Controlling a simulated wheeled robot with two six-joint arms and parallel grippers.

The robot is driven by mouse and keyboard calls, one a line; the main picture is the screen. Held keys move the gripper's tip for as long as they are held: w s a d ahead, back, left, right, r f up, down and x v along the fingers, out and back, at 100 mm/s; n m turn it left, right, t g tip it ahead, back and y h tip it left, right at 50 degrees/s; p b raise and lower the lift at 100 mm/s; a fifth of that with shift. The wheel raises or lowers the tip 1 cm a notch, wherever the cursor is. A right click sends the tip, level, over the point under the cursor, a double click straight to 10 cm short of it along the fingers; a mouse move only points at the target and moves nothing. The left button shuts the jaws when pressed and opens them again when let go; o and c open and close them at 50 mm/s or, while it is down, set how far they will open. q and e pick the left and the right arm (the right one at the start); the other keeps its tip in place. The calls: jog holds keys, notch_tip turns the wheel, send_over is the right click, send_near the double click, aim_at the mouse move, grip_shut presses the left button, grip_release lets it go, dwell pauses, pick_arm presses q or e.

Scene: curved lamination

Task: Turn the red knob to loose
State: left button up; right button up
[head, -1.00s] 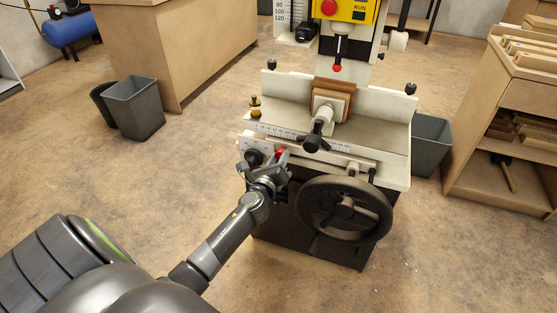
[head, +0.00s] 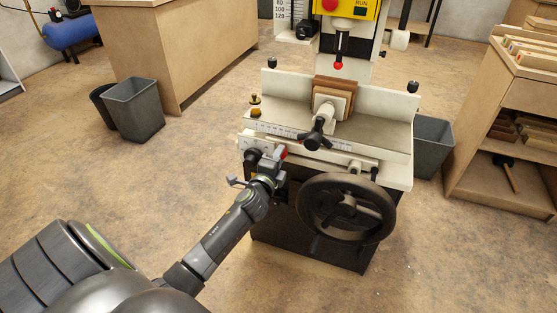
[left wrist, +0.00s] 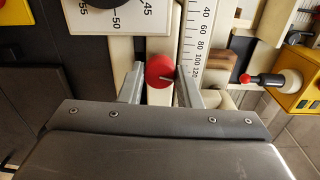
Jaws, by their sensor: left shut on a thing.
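The red knob (head: 284,153) is on the front of the cream machine (head: 385,153), left of centre and just below the scale. In the left wrist view the round red knob (left wrist: 159,70) carries a pale line that points right and slightly down. My left gripper (head: 276,157) is at the knob, with a finger on each side of it, shut on it. In the head view the gripper hides part of the knob. Any loose or tight marking is too small to read. My right gripper is not in view.
A large black handwheel (head: 346,209) stands out just right of my left gripper. A black star handle (head: 316,140) and clamped wood blocks (head: 335,95) are above it. A black round knob (head: 253,156) is close on the left.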

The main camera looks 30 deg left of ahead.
pick_arm(q)
jog(key=shift+f+n+b, duration=0.1)
jog(key=shift+n+b, duration=0.2)
jog(key=shift+n, duration=0.9)
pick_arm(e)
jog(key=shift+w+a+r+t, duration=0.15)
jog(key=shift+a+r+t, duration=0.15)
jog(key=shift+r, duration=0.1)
pick_arm(q)
jog(key=o, duration=1)
jog(key=shift+c, duration=0.2)
jog(key=p+v, duration=0.1)
jog(key=v, duration=1.6)
jog(key=shift+s, duration=0.25)
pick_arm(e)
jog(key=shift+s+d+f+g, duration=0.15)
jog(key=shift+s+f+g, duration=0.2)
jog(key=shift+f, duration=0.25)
